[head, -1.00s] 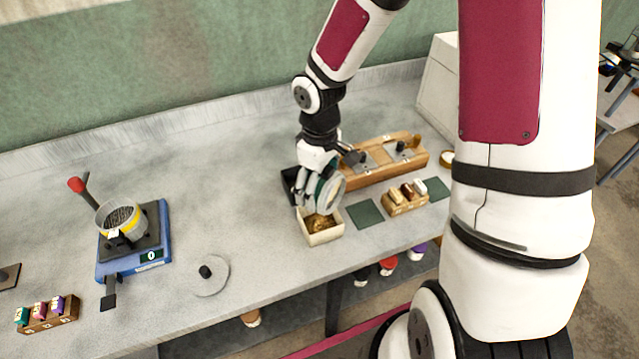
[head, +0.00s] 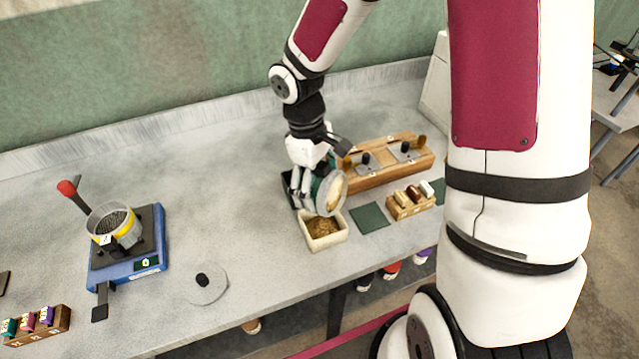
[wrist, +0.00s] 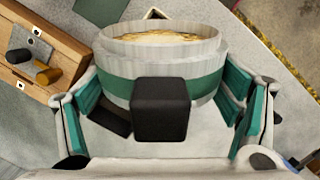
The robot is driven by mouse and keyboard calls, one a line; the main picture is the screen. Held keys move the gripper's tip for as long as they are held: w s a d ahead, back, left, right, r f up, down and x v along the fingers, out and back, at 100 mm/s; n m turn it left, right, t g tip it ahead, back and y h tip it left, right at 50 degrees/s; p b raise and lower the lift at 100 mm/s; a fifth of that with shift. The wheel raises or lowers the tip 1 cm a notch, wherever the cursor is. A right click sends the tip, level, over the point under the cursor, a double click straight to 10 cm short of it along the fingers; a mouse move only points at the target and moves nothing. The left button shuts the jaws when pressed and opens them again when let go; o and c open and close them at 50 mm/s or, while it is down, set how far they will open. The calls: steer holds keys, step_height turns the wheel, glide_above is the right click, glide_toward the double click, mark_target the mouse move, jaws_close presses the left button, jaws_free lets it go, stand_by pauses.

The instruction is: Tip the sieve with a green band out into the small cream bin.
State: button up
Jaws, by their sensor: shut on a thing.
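My gripper (head: 318,188) is shut on the sieve with a green band (head: 343,183), which is tilted steeply on its side with its open mouth facing right and toward the camera. Some tan grain shows inside its mouth. In the wrist view the green band (wrist: 205,90) sits between my fingers, the black handle block points at the camera, and golden grain shows past the rim. The small cream bin (head: 330,242) stands on the counter just below the sieve, with brown grain in it. The sieve's lower rim is above the bin's back edge; whether they touch is unclear.
A dark tray (head: 290,192) is partly hidden behind my gripper. A wooden rack (head: 375,175) stands behind right, a dark green mat (head: 369,218) and small wooden block holder (head: 408,208) to the right. A blue scale (head: 125,265) with a yellow-banded sieve (head: 127,233) and a round lid (head: 205,285) are left.

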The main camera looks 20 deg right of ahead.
mark_target(320, 164)
stand_by(0.3)
step_height(320, 164, up, 5)
steer(key=p, duration=0.2)
steer(key=shift+s+r+p, duration=0.1)
steer(key=shift+p, duration=0.2)
steer(key=shift+s+r+t+y+p, duration=0.15)
steer(key=shift+t+y+p, duration=0.3)
steer(key=shift+p, duration=0.45)
steer(key=t+y+p, duration=0.1)
steer(key=t+p, duration=0.1)
steer(key=p, duration=0.1)
steer(key=shift+r, duration=0.15)
steer(key=shift+d+t+y+p, duration=0.1)
steer(key=shift+t+y+p, duration=0.2)
steer(key=shift+t+y, duration=0.4)
steer(key=shift+w+t+y, duration=0.25)
steer(key=shift+t, duration=0.2)
steer(key=shift+r, duration=0.1)
steer(key=shift+t, duration=0.3)
